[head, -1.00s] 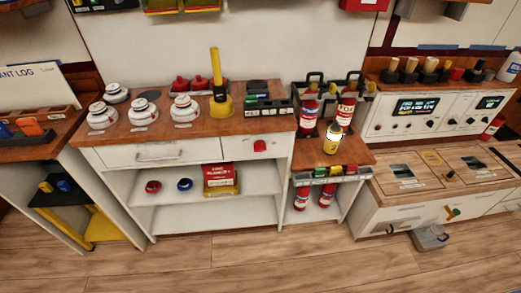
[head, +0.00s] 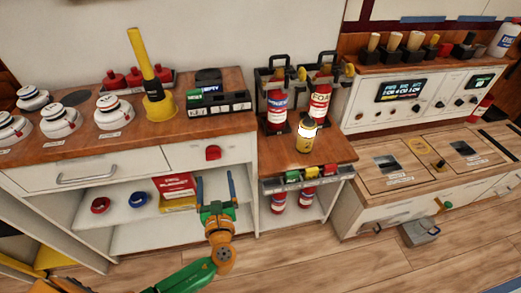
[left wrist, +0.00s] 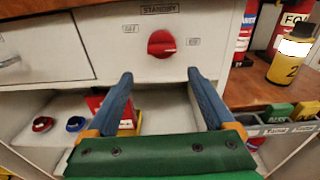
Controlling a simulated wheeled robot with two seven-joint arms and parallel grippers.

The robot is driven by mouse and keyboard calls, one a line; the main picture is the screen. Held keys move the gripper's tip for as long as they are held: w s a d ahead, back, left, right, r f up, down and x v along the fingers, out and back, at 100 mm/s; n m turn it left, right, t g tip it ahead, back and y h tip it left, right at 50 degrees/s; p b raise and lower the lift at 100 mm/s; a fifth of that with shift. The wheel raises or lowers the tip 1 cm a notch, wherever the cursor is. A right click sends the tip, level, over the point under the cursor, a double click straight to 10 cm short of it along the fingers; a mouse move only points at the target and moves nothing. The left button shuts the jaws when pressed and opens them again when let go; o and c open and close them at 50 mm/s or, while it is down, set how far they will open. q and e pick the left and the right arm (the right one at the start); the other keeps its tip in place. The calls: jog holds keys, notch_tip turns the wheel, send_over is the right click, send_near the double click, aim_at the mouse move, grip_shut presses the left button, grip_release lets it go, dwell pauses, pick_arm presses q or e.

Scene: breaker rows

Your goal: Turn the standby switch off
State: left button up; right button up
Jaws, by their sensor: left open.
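The standby switch is a red rotary knob (head: 213,153) on the white front panel of the cabinet, right of a drawer. It also shows in the left wrist view (left wrist: 161,43), under a plate marked STANDBY (left wrist: 160,8). A small label sits on each side of it; their letters are too small to read surely. The knob's grip looks roughly horizontal. My left gripper (head: 215,178) is open and empty, just below and in front of the knob. In the left wrist view its blue fingers (left wrist: 160,76) point toward the panel, with the knob beyond and above their tips, apart from them.
The wooden counter (head: 90,142) above holds white detectors and a yellow-handled tool (head: 150,75). Below is a shelf with a red box (head: 177,186) and two rings. To the right, a lower wooden ledge (head: 285,153) carries extinguishers and a yellow bottle (head: 306,134).

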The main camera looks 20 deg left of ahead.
aim_at(214, 159)
pick_arm(q)
jog(key=shift+t, duration=0.3)
jog(key=w+a, duration=0.1)
jog(key=w+a+r, duration=0.1)
jog(key=w, duration=0.1)
jog(key=w+a+r, duration=0.1)
jog(key=w, duration=0.1)
jog(key=shift+w, duration=0.1)
jog(key=shift+w+a+f, duration=0.1)
jog(key=shift+w+a, duration=0.05)
jog(key=shift+w, duration=0.3)
jog(key=shift+s, duration=0.1)
jog(key=shift+c, duration=0.7)
jog(key=c, duration=1.2)
jog(key=shift+b, duration=0.3)
